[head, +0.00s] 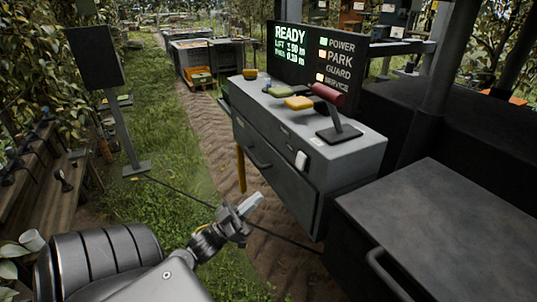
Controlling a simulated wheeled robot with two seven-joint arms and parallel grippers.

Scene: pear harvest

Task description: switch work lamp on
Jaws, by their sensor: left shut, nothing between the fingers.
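A dark flat panel on a post (94,57), which looks like the work lamp, stands on the grass at the left; no light shows on it. A thin cable runs from its foot across the ground toward the console. The grey console (355,156) stands right of centre. A small white switch (301,160) sits on its front face near the right end. My left gripper (256,200) is shut and empty, in front of and below the console's drawer, apart from the switch in the picture. My right gripper is not in view.
A display (290,50) reads READY, with PARK and other labels. A red-handled lever (328,94) and yellow and green controls stand on the console top. A dark cabinet (440,215) with a handle fills the lower right. A dirt track and grass lie open beyond my left arm.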

